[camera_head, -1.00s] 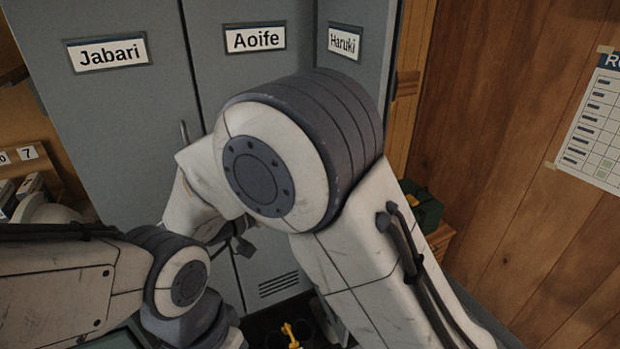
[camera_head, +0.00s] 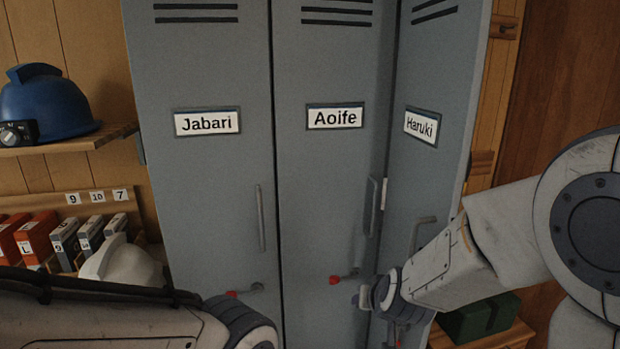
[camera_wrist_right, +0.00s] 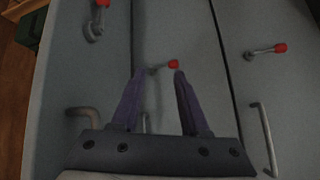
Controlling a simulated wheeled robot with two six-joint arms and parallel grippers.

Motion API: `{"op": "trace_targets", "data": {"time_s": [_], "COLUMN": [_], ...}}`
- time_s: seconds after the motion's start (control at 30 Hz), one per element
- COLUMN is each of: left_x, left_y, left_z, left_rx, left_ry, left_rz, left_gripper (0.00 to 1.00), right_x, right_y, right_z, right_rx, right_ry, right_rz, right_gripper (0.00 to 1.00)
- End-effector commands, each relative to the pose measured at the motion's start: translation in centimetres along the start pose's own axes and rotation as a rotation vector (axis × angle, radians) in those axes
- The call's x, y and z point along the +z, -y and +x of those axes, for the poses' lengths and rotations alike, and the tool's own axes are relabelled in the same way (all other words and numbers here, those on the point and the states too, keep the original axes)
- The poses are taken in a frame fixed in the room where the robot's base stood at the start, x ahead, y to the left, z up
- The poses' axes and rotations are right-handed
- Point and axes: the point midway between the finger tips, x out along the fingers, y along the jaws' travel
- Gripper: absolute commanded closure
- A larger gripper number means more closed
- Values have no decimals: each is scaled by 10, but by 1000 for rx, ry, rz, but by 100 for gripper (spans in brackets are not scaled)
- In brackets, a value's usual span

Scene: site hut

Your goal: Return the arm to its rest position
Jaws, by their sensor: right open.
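My right arm comes in from the right in the head view, its forearm slanting down to the wrist in front of the lockers. The right gripper (camera_wrist_right: 158,73) is open in the wrist view, with nothing between its two dark fingers. Behind the fingertips shows the red-tipped latch (camera_wrist_right: 173,64) of the Aoife locker (camera_head: 325,210); I cannot tell the distance. My left arm shows only as a link at the lower left of the head view, and its gripper is out of view.
The Jabari locker (camera_head: 205,210) stands left of Aoife's. The Haruki panel (camera_head: 435,80) stands at an angle on the right. A blue helmet (camera_head: 48,108) sits on the left shelf, with a white helmet (camera_head: 122,262) below. A green box (camera_head: 480,318) is low right.

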Motion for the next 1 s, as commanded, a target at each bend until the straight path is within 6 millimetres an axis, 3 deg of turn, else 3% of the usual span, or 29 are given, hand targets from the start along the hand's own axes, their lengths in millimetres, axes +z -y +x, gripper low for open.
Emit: {"op": "trace_targets", "data": {"time_s": [0.2,0.53,0.77,1.0], "left_x": [0,0,0,0], "left_y": [0,0,0,0], "left_z": [0,0,0,0], "left_rx": [0,0,0,0], "left_ry": [0,0,0,0], "left_rz": [0,0,0,0], "left_gripper": [50,50,50,50], "right_x": [65,131,141,160], "right_y": [-35,-81,-36,9], "right_z": [-23,-64,-83,-116], "right_rx": [22,98,20,-69], "right_ry": [255,526,567,624], "right_rz": [-63,-122,-244,-396], "right_gripper": [55,55,55,55]}}
